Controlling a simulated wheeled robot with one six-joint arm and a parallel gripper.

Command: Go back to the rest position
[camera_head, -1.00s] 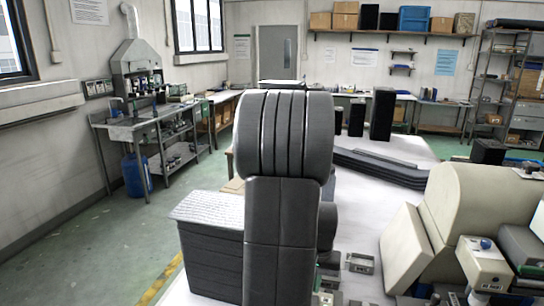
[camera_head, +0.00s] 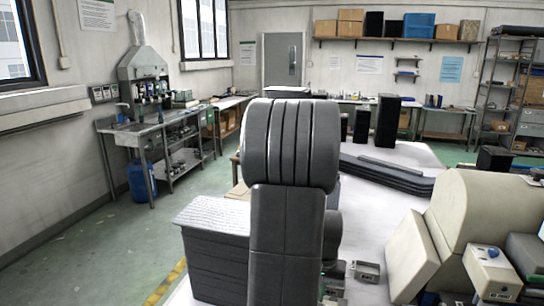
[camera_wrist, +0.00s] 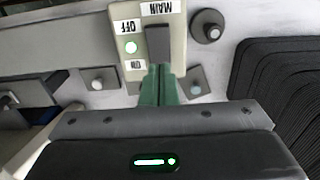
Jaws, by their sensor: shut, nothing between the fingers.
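My gripper (camera_wrist: 162,80) shows in the wrist view as two dark green fingers, closed together with nothing between them. Its tips overlap the lower end of a cream switch box (camera_wrist: 129,28) marked MAIN, OFF and ON, with the lettering upside down. I cannot tell whether the fingertips touch the lever or box. In the head view my dark arm rises through the middle and hides the gripper and the bench behind it.
In the head view, a cream machine (camera_head: 490,215) stands at right and a dark stack (camera_head: 215,255) left of my arm. Green floor is open at left.

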